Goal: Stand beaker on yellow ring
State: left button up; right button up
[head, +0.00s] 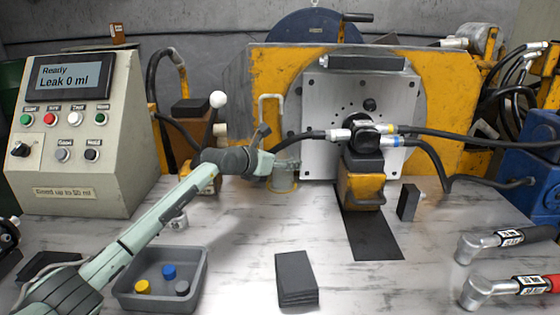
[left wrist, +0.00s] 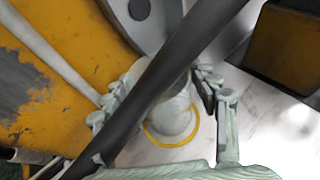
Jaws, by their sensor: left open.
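The clear beaker (head: 284,181) stands upright below the hose, left of the motor's face plate. The yellow ring (left wrist: 160,143) lies flat on the bench and shows around the base of the beaker (left wrist: 174,118) in the left wrist view. The beaker appears to be inside the ring's outline. My left gripper (head: 282,164) is at the beaker's upper part. In the left wrist view its open fingers (left wrist: 164,90) are on either side of the beaker, with a gap visible on the right. A black hose hides part of the beaker and the left finger. My right gripper is not in view.
A black hose (head: 303,137) runs above the beaker to the motor fitting (head: 368,135). A grey tray (head: 199,275) with coloured caps and a dark block stack (head: 296,278) are in front. The control box (head: 82,135) is left.

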pick_arm(q)
jog(key=shift+r, duration=0.3)
jog(key=v, duration=1.2)
jog(key=shift+f, duration=0.2)
jog(key=shift+c, duration=0.3)
dwell(1.2)
